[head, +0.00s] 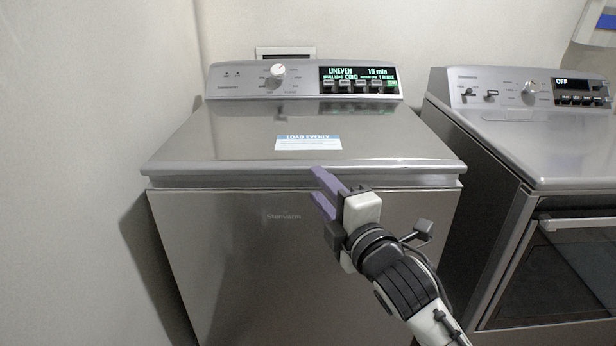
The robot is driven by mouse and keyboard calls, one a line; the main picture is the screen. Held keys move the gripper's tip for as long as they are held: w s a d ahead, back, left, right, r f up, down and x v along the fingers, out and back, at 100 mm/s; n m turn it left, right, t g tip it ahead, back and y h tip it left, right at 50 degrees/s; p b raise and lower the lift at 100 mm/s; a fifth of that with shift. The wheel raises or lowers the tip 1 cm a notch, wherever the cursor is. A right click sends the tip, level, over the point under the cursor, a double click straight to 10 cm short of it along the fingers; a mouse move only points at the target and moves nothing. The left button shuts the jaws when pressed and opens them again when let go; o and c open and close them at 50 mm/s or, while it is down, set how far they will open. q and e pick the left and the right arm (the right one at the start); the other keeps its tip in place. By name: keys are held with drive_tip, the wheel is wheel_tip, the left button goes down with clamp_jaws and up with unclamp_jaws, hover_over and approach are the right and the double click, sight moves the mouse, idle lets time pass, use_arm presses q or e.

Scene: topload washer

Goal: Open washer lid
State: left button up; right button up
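The washer (285,265) stands straight ahead, grey and metallic. Its lid (220,140) is closed and lies flat on top, with a white and blue label (308,143) on it. The lid's front edge (230,171) overhangs the front panel slightly. My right gripper (317,186) is at the front edge of the lid, right of the middle, with its two purple fingers pointing up and left. The fingers are a little apart with nothing seen between them. Whether the upper finger touches the lid edge I cannot tell. My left gripper is out of view.
The washer's control panel (305,80) at the back has a knob and a lit display reading "UNEVEN" and "15 min". A dryer (560,150) with a front door stands close on the right. A wall (90,120) is close on the left.

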sight(306, 172)
drive_tip(key=x, duration=0.6)
drive_tip(key=shift+w, duration=0.1)
clamp_jaws()
